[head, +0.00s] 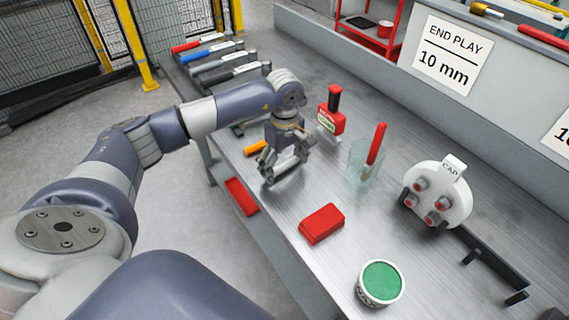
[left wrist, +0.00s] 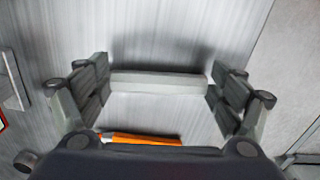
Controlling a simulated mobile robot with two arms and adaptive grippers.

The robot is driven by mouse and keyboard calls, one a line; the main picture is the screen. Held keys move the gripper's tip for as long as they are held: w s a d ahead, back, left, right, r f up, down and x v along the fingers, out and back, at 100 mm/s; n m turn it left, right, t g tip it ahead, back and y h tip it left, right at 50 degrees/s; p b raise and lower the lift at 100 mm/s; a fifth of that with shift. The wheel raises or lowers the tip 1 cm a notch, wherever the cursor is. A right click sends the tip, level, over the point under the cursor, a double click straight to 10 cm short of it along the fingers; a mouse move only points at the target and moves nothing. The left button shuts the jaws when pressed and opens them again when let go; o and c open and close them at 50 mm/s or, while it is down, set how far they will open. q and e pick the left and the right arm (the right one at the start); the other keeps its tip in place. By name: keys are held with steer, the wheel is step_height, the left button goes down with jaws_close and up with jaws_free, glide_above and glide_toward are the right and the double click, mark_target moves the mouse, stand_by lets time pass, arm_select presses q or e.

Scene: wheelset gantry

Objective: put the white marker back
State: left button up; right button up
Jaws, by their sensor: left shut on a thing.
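My left gripper (head: 283,178) is low over the grey bench, near its front edge. In the left wrist view its two fingers (left wrist: 158,85) are closed on the ends of a whitish bar, the white marker (left wrist: 158,82), which lies crosswise between the pads. In the head view the fingers mostly hide the marker. An orange marker (head: 255,147) lies on the bench just left of the gripper; it also shows in the left wrist view (left wrist: 140,139). A clear cup (head: 358,165) stands to the right, with a red marker (head: 376,144) upright and tilted in it. My right gripper is not in view.
A red block (head: 321,223), a green-topped round tin (head: 381,282) and a white cap plate (head: 446,190) with red-ended studs stand on the bench (head: 290,262). A red-and-black stamp-like tool (head: 331,120) is behind the gripper. Several long-handled tools (head: 225,62) lie at the far left.

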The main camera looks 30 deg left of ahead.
arm_select(q)
steer(key=shift+f, duration=0.25)
steer(key=o, duration=0.9)
steer(key=shift+r, duration=0.1)
step_height(320, 180, up, 12)
steer(key=shift+f, duration=0.1)
